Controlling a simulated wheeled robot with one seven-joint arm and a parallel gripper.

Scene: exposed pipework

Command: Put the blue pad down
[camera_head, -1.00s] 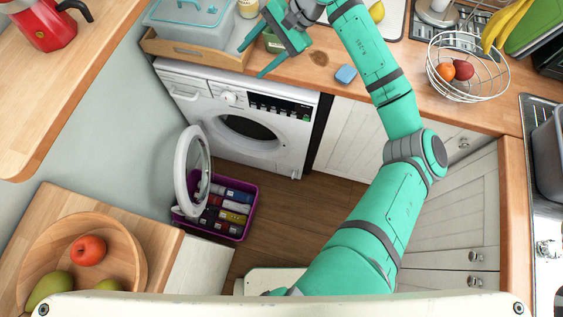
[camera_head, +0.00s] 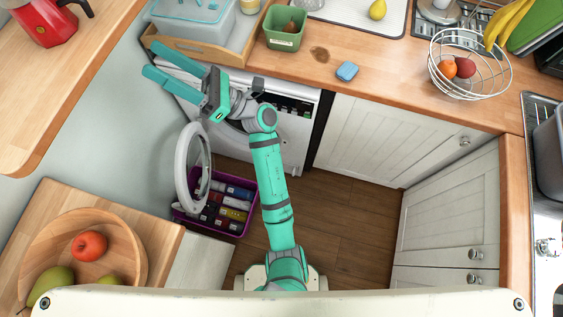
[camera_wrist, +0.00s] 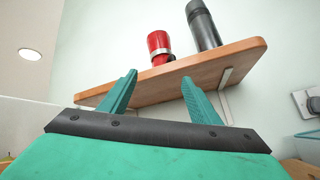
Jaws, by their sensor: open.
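The blue pad (camera_head: 347,71) lies on the wooden counter, to the right of a dark round mark and the green tub. My gripper (camera_head: 148,60) is open and empty, in front of the washing machine's top left and near the tray's left corner. It is well to the left of the blue pad and apart from it. In the wrist view, the two teal fingers (camera_wrist: 153,92) are spread with nothing between them and point toward a wall shelf. The blue pad does not show in the wrist view.
A green tub (camera_head: 285,28) and a wooden tray (camera_head: 200,52) with a clear box stand on the counter. The washing machine door (camera_head: 192,167) hangs open above a purple crate (camera_head: 247,221). A wall shelf (camera_wrist: 190,72) holds a red item and a dark cylinder. Counter around the pad is clear.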

